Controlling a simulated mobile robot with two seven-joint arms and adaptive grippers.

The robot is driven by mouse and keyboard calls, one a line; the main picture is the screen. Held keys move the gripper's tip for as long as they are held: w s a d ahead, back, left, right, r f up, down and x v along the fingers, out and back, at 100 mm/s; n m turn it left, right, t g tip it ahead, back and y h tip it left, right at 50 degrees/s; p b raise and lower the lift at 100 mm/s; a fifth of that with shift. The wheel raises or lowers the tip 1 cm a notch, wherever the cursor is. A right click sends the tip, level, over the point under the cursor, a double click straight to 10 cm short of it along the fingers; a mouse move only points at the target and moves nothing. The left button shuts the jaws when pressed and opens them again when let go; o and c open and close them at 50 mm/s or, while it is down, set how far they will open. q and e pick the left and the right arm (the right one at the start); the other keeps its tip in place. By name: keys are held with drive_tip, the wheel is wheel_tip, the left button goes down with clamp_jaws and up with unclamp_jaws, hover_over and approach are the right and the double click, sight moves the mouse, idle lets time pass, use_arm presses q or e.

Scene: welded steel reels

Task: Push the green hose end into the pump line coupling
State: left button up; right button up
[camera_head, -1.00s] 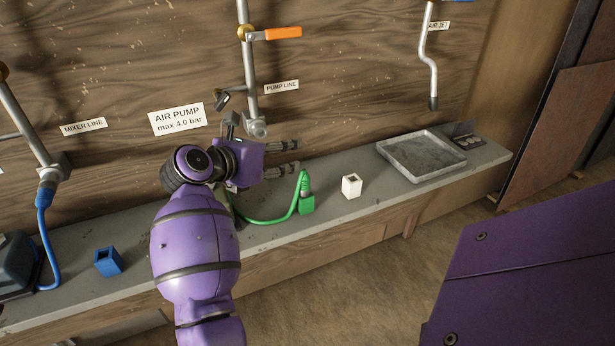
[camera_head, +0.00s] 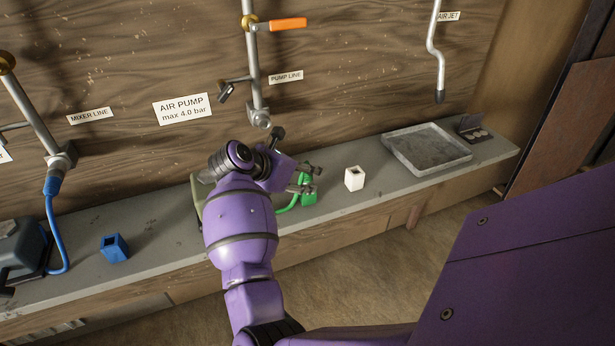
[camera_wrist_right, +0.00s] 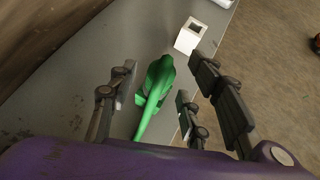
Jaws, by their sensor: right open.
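The green hose end (camera_head: 307,181) stands in a green holder (camera_head: 309,198) on the bench, with its hose running off to the left. My right gripper (camera_head: 312,180) is open with its fingers around the hose end. In the right wrist view the green hose end (camera_wrist_right: 160,76) lies between the two open fingers (camera_wrist_right: 165,92), with a gap visible on each side. The pump line coupling (camera_head: 260,119) is at the lower end of the steel pipe, above and left of the gripper, and looks empty. My left gripper is not in view.
A white block holder (camera_head: 354,179) stands just right of the green one. A grey tray (camera_head: 428,150) lies farther right. A blue holder (camera_head: 114,248) and the mixer line with its blue hose (camera_head: 54,215) are at the left. The bench front is clear.

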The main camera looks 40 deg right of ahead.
sight(303, 182)
drive_tip(key=shift+c, duration=1.1)
clamp_jaws()
drive_tip(key=shift+r, duration=0.55)
wheel_tip(303, 182, up, 2)
drive_tip(key=shift+a+r+b, duration=0.15)
drive_tip(key=shift+b, duration=0.15)
drive_tip(key=s+a+r+b, duration=0.2)
drive_tip(key=s+a+r, duration=0.7)
drive_tip(key=a, duration=0.1)
drive_tip(key=shift+s+r, duration=0.3)
